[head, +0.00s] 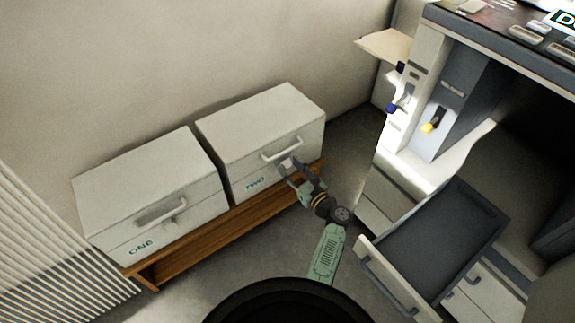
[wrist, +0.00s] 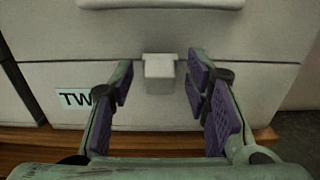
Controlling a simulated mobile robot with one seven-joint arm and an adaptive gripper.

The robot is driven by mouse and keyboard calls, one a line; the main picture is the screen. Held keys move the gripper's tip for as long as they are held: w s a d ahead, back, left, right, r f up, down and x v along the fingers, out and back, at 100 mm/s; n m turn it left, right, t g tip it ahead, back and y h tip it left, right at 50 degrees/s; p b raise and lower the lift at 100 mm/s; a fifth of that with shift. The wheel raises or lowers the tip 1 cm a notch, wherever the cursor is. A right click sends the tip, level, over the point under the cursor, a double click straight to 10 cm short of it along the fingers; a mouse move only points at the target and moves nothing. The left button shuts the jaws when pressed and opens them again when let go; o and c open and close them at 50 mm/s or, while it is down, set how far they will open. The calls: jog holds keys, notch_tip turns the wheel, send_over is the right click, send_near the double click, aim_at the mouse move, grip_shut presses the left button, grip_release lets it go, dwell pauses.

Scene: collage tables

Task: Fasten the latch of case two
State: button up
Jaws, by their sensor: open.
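Case two (head: 262,150) is a closed white box with a "TWO" label and a handle (head: 282,150), on a low wooden bench. Its latch (wrist: 159,68), a small pale block, sits below the handle at the lid seam in the wrist view. My gripper (head: 291,168) is at the front of case two, just under the handle. In the wrist view my gripper (wrist: 159,92) is open, with its purple-padded fingers on either side of the latch and gaps on both sides. I cannot tell from these frames whether the latch is fastened.
Case one (head: 150,195) stands left of case two on the wooden bench (head: 225,235). To the right are a machine with a coloured lever (head: 433,122) and a pulled-out drawer (head: 435,255). A ribbed radiator (head: 50,250) is at the left. Some floor before the bench is clear.

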jog(key=shift+c, duration=0.4)
jog(key=shift+r, duration=0.1)
grip_shut()
